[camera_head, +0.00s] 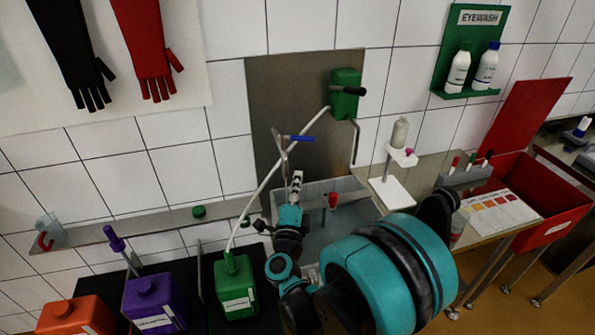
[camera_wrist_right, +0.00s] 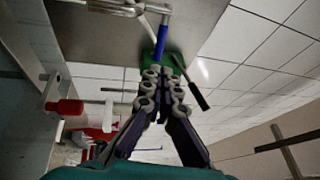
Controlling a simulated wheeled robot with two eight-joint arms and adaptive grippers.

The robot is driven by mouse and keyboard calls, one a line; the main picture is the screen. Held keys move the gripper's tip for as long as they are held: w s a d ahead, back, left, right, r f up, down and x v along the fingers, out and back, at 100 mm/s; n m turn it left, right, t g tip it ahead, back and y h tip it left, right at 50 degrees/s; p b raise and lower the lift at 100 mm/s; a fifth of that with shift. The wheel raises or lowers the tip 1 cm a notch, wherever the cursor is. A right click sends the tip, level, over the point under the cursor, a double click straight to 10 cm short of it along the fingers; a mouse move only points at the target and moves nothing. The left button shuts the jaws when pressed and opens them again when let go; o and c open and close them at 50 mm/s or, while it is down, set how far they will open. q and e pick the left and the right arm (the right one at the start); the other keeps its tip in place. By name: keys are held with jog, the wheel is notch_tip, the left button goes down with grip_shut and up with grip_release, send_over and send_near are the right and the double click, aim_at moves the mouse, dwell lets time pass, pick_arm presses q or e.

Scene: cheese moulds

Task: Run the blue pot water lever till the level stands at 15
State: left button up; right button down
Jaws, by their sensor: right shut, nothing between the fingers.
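The blue lever (camera_head: 301,138) sticks out sideways from a metal tap in front of the steel wall plate, above the sink. It also shows in the right wrist view (camera_wrist_right: 162,36), at the top, beyond my fingertips. My right gripper (camera_head: 297,178) is shut and empty, below the lever in the head view. Its closed fingers also show in the right wrist view (camera_wrist_right: 162,75). I cannot tell whether they touch the lever. The grey sink (camera_head: 315,240) is partly hidden by my right arm. No readable level mark shows. My left gripper is not in view.
A green wall dispenser (camera_head: 345,92) with a black handle (camera_head: 355,91) sits right of the lever, its pale hose running to a green can (camera_head: 235,287). A purple can (camera_head: 153,303) stands left. A white stand (camera_head: 392,190) and red bin (camera_head: 540,205) are at right.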

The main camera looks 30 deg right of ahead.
aim_at(308, 139)
jog(key=b+x, duration=0.2)
jog(key=x, duration=1)
jog(key=shift+w, duration=0.2)
jog(key=shift+w+d, duration=0.5)
jog(key=shift+d, duration=0.25)
jog(key=shift+w+d, duration=0.5)
jog(key=shift+d, duration=0.2)
